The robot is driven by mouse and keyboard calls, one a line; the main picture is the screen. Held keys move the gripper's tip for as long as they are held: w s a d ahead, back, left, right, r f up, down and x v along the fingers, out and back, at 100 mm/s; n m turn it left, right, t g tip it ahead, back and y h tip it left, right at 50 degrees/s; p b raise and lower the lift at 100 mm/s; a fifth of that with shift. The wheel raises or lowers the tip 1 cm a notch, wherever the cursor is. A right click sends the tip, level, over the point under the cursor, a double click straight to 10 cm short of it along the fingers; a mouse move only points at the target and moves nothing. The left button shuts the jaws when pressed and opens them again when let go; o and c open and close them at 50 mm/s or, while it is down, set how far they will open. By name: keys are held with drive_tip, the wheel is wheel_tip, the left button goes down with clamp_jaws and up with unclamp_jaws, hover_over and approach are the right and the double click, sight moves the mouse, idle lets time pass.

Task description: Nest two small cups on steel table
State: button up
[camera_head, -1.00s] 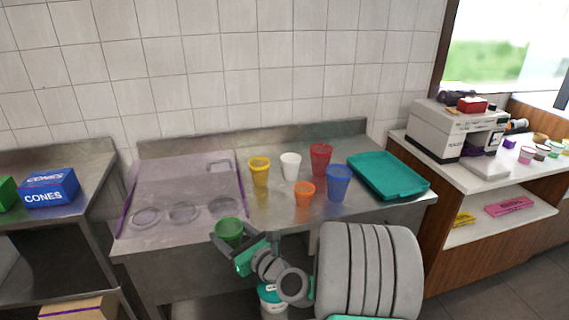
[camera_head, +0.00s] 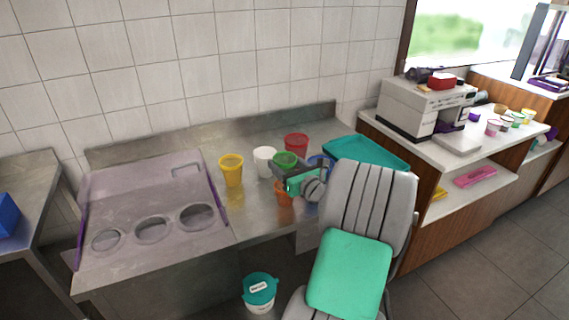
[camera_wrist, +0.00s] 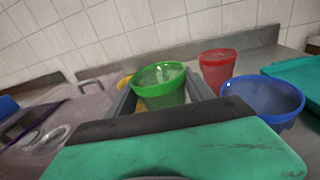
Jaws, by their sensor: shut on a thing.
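My gripper (camera_head: 281,169) is shut on the small green cup (camera_head: 286,159), which it holds upright above the steel table (camera_head: 258,215). The green cup also shows in the wrist view (camera_wrist: 160,84) between the fingers. The small orange cup (camera_head: 284,197) stands just below my gripper and is partly hidden by it. A blue cup (camera_head: 318,162) is mostly behind my arm in the head view; it shows at right in the wrist view (camera_wrist: 262,98). A red cup (camera_head: 296,143) and a white cup (camera_head: 264,162) stand behind. A yellow cup (camera_head: 231,171) stands to the left.
A teal tray (camera_head: 367,153) lies at the right of the table. A clear lid with round holes (camera_head: 150,205) covers the left part. A machine (camera_head: 418,108) stands on the right counter. The steel between the yellow and orange cups is clear.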

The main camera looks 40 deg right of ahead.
drive_tip(key=shift+f+b, duration=1.8)
drive_tip(key=shift+f, duration=0.15)
drive_tip(key=shift+f+b, duration=0.5)
drive_tip(key=shift+f, duration=0.65)
drive_tip(key=o, duration=1.4)
wheel_tip(320, 180, up, 9)
drive_tip(key=p, duration=1)
drive_tip(key=shift+r, duration=0.1)
